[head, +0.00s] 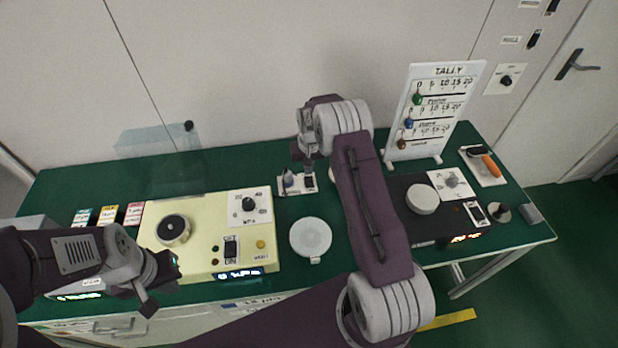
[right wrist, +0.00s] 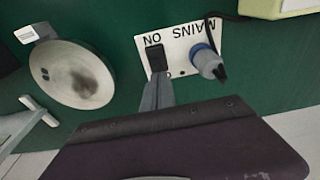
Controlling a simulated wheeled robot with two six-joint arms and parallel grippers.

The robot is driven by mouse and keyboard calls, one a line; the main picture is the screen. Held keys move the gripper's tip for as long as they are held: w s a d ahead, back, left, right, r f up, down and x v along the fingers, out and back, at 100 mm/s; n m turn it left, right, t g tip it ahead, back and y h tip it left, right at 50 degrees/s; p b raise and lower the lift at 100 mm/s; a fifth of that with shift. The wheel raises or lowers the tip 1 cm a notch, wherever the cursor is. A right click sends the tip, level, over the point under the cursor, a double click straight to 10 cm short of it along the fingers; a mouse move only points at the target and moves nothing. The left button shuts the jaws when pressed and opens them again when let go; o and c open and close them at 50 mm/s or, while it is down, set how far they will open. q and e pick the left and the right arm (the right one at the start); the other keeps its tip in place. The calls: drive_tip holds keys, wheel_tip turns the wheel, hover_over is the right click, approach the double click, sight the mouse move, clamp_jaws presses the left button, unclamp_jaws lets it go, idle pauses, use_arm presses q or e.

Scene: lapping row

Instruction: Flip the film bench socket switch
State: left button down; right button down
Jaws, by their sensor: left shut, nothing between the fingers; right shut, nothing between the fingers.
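A white socket plate (head: 297,190) lies on the green bench top, between the cream machine and the dark machine. In the right wrist view the plate (right wrist: 180,48) shows upside down, lettered MAINS and ON. It carries a black rocker switch (right wrist: 158,58) and a grey and blue plug (right wrist: 207,62) beside it. My right gripper (head: 306,166) is shut and empty above the plate. In the right wrist view its fingertips (right wrist: 158,80) overlap the switch's lower edge; I cannot tell whether they touch. My left gripper (head: 162,285) is shut and empty in front of the cream machine.
The cream machine (head: 150,245) has its own rocker switch (head: 231,248) and knobs. A white round dish (head: 311,237) lies right of it.

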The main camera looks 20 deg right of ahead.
wheel_tip(320, 180, up, 4)
drive_tip(key=p, duration=0.2)
drive_tip(key=shift+r+p, duration=0.2)
drive_tip(key=shift+p, duration=0.2)
wheel_tip(320, 180, up, 6)
drive_tip(key=f+t, duration=0.1)
hover_over(308, 178)
drive_tip(key=w+a, duration=0.1)
drive_tip(key=w, duration=0.1)
wheel_tip(308, 178, up, 5)
drive_tip(key=s+a, duration=0.1)
drive_tip(key=a, duration=0.1)
drive_tip(key=s+a+r+n, duration=0.2)
drive_tip(key=s+a+r, duration=0.25)
drive_tip(key=s, duration=0.35)
drive_tip(key=s+f, duration=0.2)
drive_tip(key=s, duration=0.8)
drive_tip(key=s+a+f+g, duration=0.1)
drive_tip(key=s+f, duration=0.1)
drive_tip(key=s, duration=0.8)
drive_tip(key=shift+a+f+n+g+y, duration=0.25)
drive_tip(key=shift+n+g+y, duration=0.05)
drive_tip(key=shift+n, duration=0.1)
